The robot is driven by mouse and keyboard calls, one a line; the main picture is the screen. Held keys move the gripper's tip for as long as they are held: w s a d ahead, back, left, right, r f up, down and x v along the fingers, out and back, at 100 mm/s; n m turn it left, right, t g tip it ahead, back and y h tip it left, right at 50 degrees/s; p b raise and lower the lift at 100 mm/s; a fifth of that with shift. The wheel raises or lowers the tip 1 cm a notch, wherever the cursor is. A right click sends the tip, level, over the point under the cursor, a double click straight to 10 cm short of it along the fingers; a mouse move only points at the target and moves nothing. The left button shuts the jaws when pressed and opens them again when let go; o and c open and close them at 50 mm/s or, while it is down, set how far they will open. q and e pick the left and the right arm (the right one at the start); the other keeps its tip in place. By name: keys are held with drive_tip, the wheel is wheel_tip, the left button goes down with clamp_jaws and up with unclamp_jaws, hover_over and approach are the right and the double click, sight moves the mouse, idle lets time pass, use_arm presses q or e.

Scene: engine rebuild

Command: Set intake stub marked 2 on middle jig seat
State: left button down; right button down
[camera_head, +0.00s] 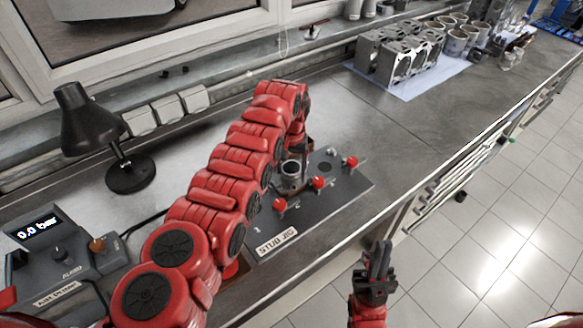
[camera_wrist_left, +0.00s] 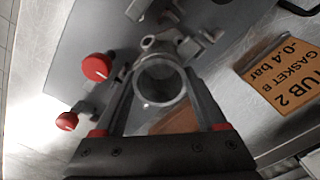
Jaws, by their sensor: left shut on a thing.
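The grey, ring-shaped intake stub (camera_head: 291,178) is upright over the middle part of the dark stub jig (camera_head: 338,197). My left gripper (camera_wrist_left: 162,98) is shut on the stub (camera_wrist_left: 160,101), with one finger on each side of it. The stub hides the middle seat, and I cannot tell whether it rests there or hangs just above. No mark on the stub is readable. A dark round seat (camera_head: 325,167) shows to its right; my left arm covers the jig's left end. My right gripper (camera_head: 377,260) is in front of the bench, away from the jig.
Red clamp knobs (camera_head: 318,183) line the jig's front side. An orange card (camera_wrist_left: 285,70) reading "STUB 2" lies beside the jig. A lamp (camera_head: 130,174) and a pressure box (camera_head: 62,250) stand left. Engine blocks (camera_head: 395,60) stand at the back; the bench before them is clear.

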use_arm(q)
unclamp_jaws()
idle(0.3)
drive_tip(key=shift+w+r+p, duration=0.1)
drive_tip(key=shift+r+p, duration=0.5)
drive_tip(key=shift+r, duration=0.65)
wheel_tip(320, 180, up, 5)
